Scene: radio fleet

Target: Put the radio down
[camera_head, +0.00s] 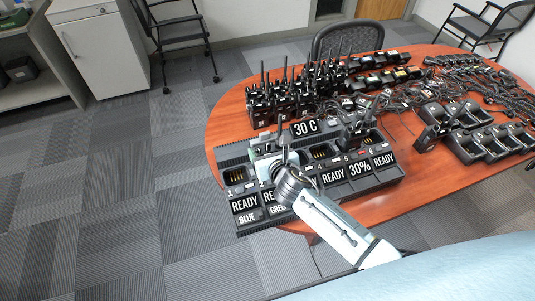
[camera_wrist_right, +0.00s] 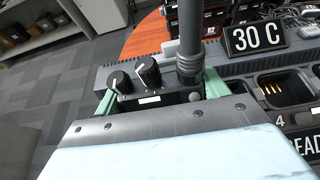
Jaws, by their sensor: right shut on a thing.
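My right gripper (camera_head: 277,168) is over the left half of the multi-bay charger (camera_head: 233,158). In the right wrist view the gripper (camera_wrist_right: 160,93) is shut on the dark radio (camera_wrist_right: 170,82), with a pale green finger on each side. The radio's two knobs and thick antenna (camera_wrist_right: 190,45) show above the fingers; its lower body is hidden. In the head view the antenna stands up behind the gripper. I cannot tell whether the radio's base is seated in the charger. An empty bay with gold contacts (camera_wrist_right: 272,88) lies to the right. My left gripper is not in view.
The charger has a 30 C display (camera_head: 304,127) and READY labels. Another radio (camera_head: 356,130) stands in a bay farther right. Several radios (camera_head: 285,98) crowd the wooden table (camera_head: 226,125) behind, with cables and smaller chargers (camera_head: 470,146) at right.

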